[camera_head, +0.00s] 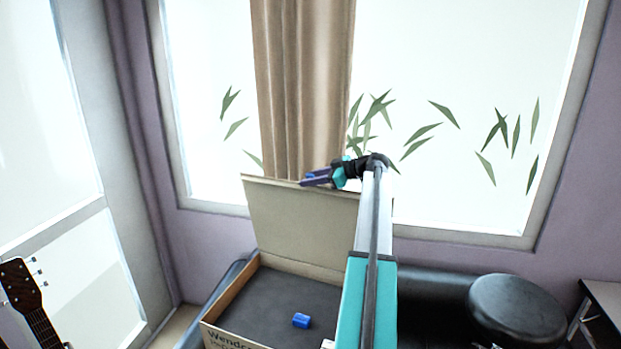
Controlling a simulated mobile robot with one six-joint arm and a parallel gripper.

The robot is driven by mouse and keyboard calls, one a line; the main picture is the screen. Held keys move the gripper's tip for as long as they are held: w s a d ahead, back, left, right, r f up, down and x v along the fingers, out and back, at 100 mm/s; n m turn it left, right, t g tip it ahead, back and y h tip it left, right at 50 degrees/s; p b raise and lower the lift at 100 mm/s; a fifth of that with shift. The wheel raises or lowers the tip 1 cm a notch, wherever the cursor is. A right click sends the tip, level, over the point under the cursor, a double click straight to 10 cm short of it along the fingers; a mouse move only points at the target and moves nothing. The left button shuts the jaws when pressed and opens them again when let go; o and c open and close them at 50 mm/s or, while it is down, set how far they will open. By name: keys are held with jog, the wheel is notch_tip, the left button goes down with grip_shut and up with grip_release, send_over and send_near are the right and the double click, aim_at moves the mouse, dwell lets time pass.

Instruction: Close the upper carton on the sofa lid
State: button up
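The cardboard carton (233,296) stands open at the lower middle, with dark sofa cushions showing behind it. Its lid (300,222) stands raised at the back, nearly upright and leaning slightly back. My gripper (306,179) is at the lid's top edge, pointing left. I cannot tell whether it touches the lid or is just in front of or behind it. Its fingers are small and seen side-on, so their opening is unclear. My arm hides the right side of the carton and lid.
A small blue block (301,320) lies inside the carton on its dark bottom. A black round stool (517,309) is to the right, a table (604,296) beyond it. A guitar (24,290) is at the left. A curtain (303,90) and windows are behind.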

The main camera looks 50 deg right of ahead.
grip_shut()
jog(key=shift+s+a+f, duration=0.1)
jog(key=shift+a, duration=0.05)
